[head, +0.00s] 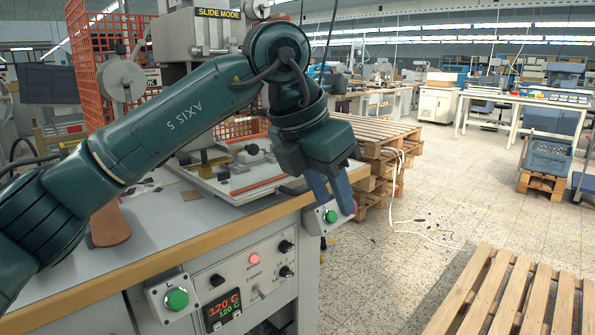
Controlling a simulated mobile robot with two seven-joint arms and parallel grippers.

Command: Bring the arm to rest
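My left arm (165,120) is dark green, comes in from the left and bends down over the machine's table. My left gripper (331,192) hangs from it beyond the table's right front corner, pointing down. Its two blue fingers show a narrow gap between them, with nothing held. In the picture the fingertips lie just above the right green button box (325,216); whether they touch it cannot be told. My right gripper is out of view.
The stamping machine (190,38) with its sliding bed (240,178) stands behind my arm. A front panel shows a red 120 C display (222,304) and a left green button (176,298). Pallets stand behind the gripper (375,130) and at lower right (510,295). Floor between is mostly clear, with a white cable.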

